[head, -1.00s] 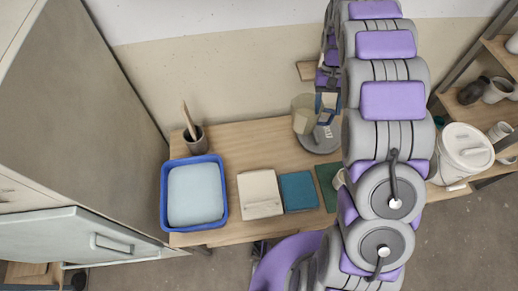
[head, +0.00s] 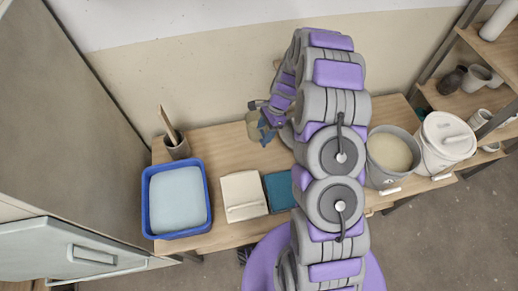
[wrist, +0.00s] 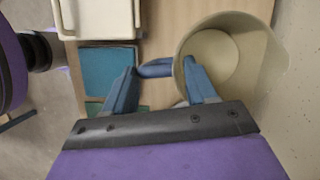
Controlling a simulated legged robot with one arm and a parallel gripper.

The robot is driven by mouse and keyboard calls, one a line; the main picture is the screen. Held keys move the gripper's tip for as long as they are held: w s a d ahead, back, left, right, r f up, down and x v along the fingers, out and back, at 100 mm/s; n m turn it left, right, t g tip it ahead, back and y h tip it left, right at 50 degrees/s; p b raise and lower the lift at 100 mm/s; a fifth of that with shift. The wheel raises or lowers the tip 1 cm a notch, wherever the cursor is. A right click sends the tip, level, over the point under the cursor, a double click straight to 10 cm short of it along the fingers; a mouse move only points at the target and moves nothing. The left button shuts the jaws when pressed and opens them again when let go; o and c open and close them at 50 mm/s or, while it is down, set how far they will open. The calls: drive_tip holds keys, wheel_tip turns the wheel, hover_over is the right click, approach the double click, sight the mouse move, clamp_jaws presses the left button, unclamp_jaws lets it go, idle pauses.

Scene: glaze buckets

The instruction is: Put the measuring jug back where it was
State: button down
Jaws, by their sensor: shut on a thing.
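The measuring jug (head: 254,127) is a beige, open-topped vessel, in the head view just above the back part of the wooden table, partly hidden by my gripper (head: 268,134). In the wrist view the jug (wrist: 245,60) is at the upper right, its empty-looking inside visible and a blue handle on its left side. My gripper (wrist: 160,80) is shut on the jug at its handle side. One blue finger overlaps the jug's rim and the other is left of the handle. The exact contact is unclear.
The wooden table (head: 228,150) holds a blue tray (head: 147,213), a tool pot (head: 177,148), a cream box (head: 243,193) and a teal block (head: 279,190). Right of my arm stand an open grey bucket (head: 383,180) and a lidded white bucket (head: 440,150). A wall rises behind.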

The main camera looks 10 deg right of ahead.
wheel_tip(320, 180, down, 11)
drive_tip(key=m+b, duration=0.1)
drive_tip(key=b, duration=0.1)
drive_tip(key=shift+s+f, duration=0.15)
idle(0.3)
drive_tip(key=shift+d, duration=0.1)
drive_tip(key=shift+c, duration=1.7)
unclamp_jaws()
